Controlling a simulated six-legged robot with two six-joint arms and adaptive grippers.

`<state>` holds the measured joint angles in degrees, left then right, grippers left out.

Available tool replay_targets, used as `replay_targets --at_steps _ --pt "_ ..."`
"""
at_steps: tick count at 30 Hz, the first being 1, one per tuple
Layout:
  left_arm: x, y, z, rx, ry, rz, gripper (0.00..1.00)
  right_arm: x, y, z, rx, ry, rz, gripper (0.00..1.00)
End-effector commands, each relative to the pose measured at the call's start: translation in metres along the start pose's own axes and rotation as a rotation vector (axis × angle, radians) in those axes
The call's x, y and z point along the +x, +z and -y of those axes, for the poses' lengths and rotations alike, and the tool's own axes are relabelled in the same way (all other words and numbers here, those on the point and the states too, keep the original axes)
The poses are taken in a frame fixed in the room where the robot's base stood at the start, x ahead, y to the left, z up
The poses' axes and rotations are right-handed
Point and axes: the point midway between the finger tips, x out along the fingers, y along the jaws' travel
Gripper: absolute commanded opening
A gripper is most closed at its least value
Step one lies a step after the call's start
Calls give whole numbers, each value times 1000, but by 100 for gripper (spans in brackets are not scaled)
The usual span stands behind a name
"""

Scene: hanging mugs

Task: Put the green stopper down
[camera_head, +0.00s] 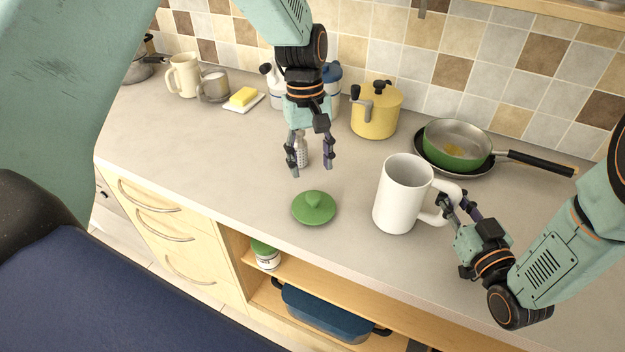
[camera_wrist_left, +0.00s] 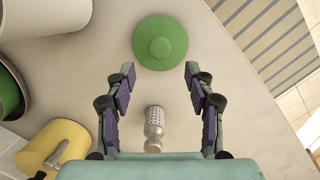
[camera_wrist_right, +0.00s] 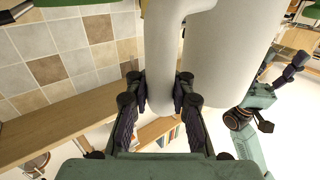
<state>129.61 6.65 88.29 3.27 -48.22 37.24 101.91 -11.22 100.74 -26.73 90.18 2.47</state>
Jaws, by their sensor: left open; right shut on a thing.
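The green stopper (camera_head: 314,207), a round disc with a knob on top, lies flat on the counter near its front edge. It also shows in the left wrist view (camera_wrist_left: 160,43), beyond the fingertips. My left gripper (camera_head: 311,170) is open and empty above the counter, behind the stopper and apart from it. My right gripper (camera_head: 458,203) is shut on the handle of a large white mug (camera_head: 402,192). The mug is upright; I cannot tell whether its base touches the counter. In the right wrist view, the mug handle (camera_wrist_right: 160,75) is between the fingers.
A small shaker (camera_head: 301,152) stands by my left fingers. A yellow pot (camera_head: 377,110) and a green pan (camera_head: 457,146) stand at the back. Butter (camera_head: 243,96) and mugs are at the left. The counter (camera_head: 200,155) is clear left of the stopper.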

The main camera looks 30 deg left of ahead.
Motion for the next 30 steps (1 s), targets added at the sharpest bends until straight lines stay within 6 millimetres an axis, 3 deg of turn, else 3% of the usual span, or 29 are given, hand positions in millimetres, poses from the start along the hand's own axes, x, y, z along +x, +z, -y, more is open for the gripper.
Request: replay_targets --at_steps 6,20,21,30 --pt "-28 0 0 -1 1 0 54 0 0 0 0 0 1 0" --pt "-33 0 0 -1 -1 1 54 0 0 0 0 0 1 0" --pt "-33 0 0 -1 -1 1 54 0 0 0 0 0 1 18" --pt "-33 0 0 -1 -1 1 54 0 0 0 0 0 0 43"
